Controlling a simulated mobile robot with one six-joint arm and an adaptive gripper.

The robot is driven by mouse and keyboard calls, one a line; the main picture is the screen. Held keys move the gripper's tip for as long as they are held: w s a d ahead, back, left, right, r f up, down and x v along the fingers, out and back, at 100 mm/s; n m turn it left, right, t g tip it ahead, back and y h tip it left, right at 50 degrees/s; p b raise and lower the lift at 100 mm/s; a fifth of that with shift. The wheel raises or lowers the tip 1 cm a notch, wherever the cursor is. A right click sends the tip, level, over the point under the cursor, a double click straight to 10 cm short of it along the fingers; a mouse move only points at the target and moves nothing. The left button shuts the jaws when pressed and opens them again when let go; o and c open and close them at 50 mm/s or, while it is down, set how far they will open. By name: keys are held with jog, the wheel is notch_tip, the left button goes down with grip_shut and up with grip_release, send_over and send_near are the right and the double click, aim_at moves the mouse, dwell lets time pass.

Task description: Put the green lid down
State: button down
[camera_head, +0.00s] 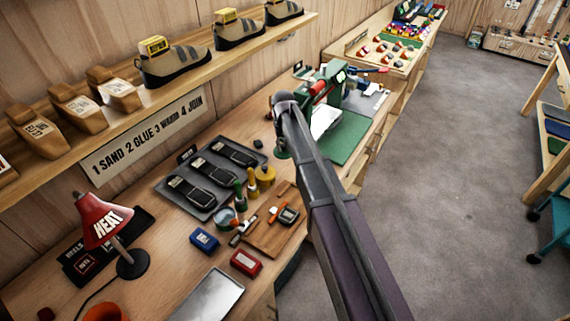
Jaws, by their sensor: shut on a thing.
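My gripper (280,128) is at the far end of my arm, over the workbench, and its fingers are small and partly hidden by my wrist. It is shut on what looks like the green lid (281,153), a small dark green round piece just below the fingers. I cannot tell whether the lid touches the bench. A teal open pot (227,217) stands on the bench nearer to me, beside a green upright handle or bottle (239,194) and yellow pots (266,175).
A grey tray with black soles (212,175) lies left of my gripper. A green press (325,88) and green mat (345,138) are close on its right. A wooden board (268,235) with tools, blue (204,239) and red (246,262) boxes and a red lamp (105,222) stand nearer.

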aim_at(284, 148)
jog(key=shift+f+b, duration=1.1)
jog(key=shift+f, duration=0.35)
jog(key=shift+f, duration=0.1)
jog(key=shift+f+b, duration=1.8)
jog(key=shift+b, duration=0.1)
jog(key=shift+f, duration=0.15)
jog(key=shift+c, duration=2.4)
grip_release()
notch_tip(284, 148, up, 12)
jog(key=p, duration=1.2)
jog(key=shift+r, duration=0.2)
